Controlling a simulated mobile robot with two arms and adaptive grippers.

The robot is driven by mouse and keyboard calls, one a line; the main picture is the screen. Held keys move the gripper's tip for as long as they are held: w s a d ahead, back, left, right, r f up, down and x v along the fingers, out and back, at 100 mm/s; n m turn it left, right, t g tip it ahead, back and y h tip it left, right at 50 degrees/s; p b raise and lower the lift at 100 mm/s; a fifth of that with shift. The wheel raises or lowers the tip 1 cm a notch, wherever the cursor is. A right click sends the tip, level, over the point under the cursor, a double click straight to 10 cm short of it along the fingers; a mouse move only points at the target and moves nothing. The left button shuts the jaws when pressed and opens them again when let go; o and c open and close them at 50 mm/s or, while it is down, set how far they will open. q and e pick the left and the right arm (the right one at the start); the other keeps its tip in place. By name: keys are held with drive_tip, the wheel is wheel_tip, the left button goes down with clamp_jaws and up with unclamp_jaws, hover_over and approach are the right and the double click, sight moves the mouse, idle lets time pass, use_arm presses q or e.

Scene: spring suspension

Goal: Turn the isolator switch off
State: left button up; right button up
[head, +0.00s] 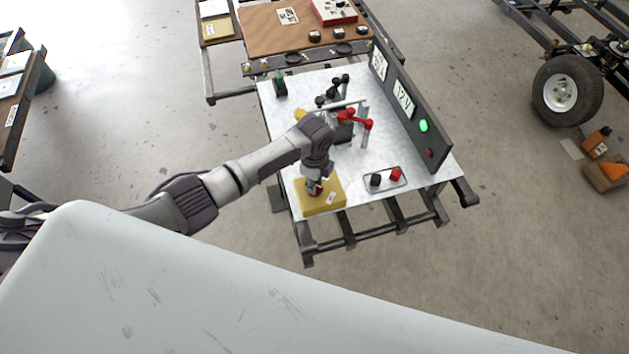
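The isolator switch appears to be the yellow box (328,202) at the front left corner of the metal-topped table. A bit of red, likely its knob (313,187), shows on top, mostly hidden by my gripper. My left gripper (316,184) points down right over this red part, at or touching it. Its fingers are too small and covered to tell whether they grip the knob. A green lamp (423,126) glows on the upright dark panel at the table's right edge, with a small red one (429,153) below it. My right gripper is not in view.
A small tray (399,184) with a black and a red cap lies right of the yellow box. Behind my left wrist stand red and black clamp-like parts (358,119). A green-and-black item (279,87) stands at the back left. Bare metal tabletop (385,152) lies before the panel.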

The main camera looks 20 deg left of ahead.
use_arm(q)
drive_tip(key=shift+c, duration=1.2)
clamp_jaws()
drive_tip(key=n+p, duration=0.1)
drive_tip(key=n, duration=0.1)
drive_tip(key=n+p, duration=0.1)
drive_tip(key=shift+r+n+p, duration=0.2)
drive_tip(key=shift+n+p, duration=0.1)
drive_tip(key=shift+n, duration=0.1)
drive_tip(key=n+p, duration=0.2)
drive_tip(key=n, duration=0.2)
drive_tip(key=shift+n, duration=0.3)
drive_tip(key=n+p, duration=0.2)
drive_tip(key=n, duration=0.3)
drive_tip(key=shift+f, duration=0.1)
drive_tip(key=shift+n+p, duration=0.6)
drive_tip(key=shift+n, duration=1.6)
